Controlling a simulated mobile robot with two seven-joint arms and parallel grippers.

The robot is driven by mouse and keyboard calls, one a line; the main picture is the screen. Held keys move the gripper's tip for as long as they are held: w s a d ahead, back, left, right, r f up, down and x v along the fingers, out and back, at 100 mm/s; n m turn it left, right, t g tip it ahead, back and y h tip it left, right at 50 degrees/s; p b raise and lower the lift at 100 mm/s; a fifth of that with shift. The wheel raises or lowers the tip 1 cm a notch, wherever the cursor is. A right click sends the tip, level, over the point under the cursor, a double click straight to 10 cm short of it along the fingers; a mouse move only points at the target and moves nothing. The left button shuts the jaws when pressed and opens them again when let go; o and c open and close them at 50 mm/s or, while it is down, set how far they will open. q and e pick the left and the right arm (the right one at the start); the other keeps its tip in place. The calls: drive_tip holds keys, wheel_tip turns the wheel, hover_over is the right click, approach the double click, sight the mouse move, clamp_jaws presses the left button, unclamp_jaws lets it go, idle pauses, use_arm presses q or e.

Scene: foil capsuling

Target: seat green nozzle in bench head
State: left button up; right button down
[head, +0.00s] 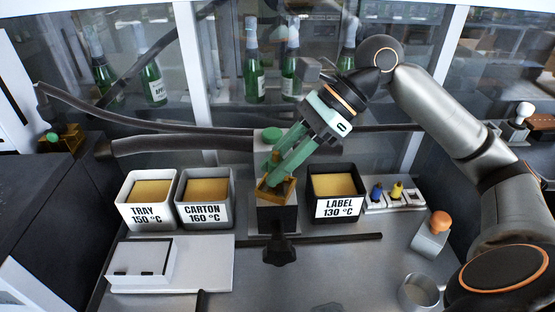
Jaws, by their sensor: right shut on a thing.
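My right gripper (276,180) reaches down from the upper right with its long green fingers at the top of the bench head (277,215), a dark block with a brass-coloured top and a black knob in front. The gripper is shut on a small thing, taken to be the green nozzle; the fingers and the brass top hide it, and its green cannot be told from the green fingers. I cannot tell whether it sits in the head or just above it. A nozzle rack (393,206) at the right holds a blue nozzle (376,193) and a yellow nozzle (397,190). My left gripper is not in view.
Glue-like square pots labelled TRAY (148,215), CARTON (205,213) and LABEL (339,208) flank the head. Green bottles stand behind.

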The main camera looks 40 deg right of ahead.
drive_tip(key=shift+f+b, duration=0.45)
drive_tip(key=shift+f, duration=0.4)
drive_tip(key=shift+r, duration=0.1)
drive_tip(key=shift+r+p, duration=0.85)
drive_tip(key=shift+p, duration=0.55)
drive_tip(key=shift+r, duration=0.7)
drive_tip(key=shift+f+b, duration=0.7)
drive_tip(key=shift+f, duration=0.95)
drive_tip(key=c, duration=0.6)
unclamp_jaws()
drive_tip(key=shift+f, duration=0.1)
drive_tip(key=shift+o, duration=0.2)
drive_tip(key=shift+s, duration=0.1)
